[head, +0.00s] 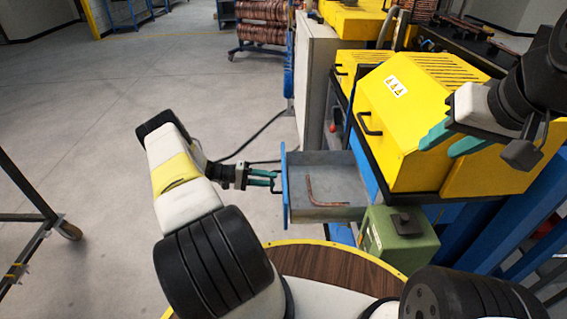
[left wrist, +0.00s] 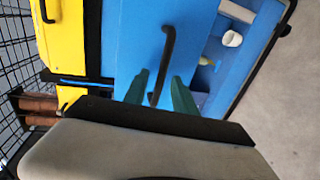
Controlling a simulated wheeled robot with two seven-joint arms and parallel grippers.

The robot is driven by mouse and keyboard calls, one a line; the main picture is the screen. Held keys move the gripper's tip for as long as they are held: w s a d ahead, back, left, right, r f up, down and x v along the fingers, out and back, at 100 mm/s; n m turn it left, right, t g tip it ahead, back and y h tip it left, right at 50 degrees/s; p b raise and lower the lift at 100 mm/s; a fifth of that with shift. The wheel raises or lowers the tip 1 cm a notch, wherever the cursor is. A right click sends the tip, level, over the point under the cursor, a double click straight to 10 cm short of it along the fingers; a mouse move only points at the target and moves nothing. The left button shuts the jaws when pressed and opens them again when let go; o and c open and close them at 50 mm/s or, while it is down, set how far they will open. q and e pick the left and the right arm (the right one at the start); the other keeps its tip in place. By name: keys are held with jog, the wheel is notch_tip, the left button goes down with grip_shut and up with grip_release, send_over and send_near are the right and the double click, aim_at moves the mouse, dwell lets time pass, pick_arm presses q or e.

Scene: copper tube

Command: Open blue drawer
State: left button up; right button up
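The blue drawer (head: 284,190) is pulled out from under the yellow machine, its grey tray showing and its blue front facing left. A bent copper tube (head: 325,200) lies inside it. My left gripper (head: 276,180) is at the drawer front. In the left wrist view, the blue front (left wrist: 135,40) fills the middle, and the black handle (left wrist: 166,55) stands between the fingers of my left gripper (left wrist: 160,80). Gaps show on both sides of the handle, so the fingers are open around it. My right gripper (head: 438,147) is open and empty before the yellow machine.
The yellow machine (head: 405,115) with a black handle stands above and behind the drawer. A green box (head: 398,240) sits close to the drawer's lower right. A round wooden top (head: 330,268) lies in front. A metal frame (head: 30,220) stands at left. The floor left of the drawer is clear.

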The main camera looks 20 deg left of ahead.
pick_arm(q)
jog(key=v, duration=0.6)
jog(key=shift+a, duration=0.2)
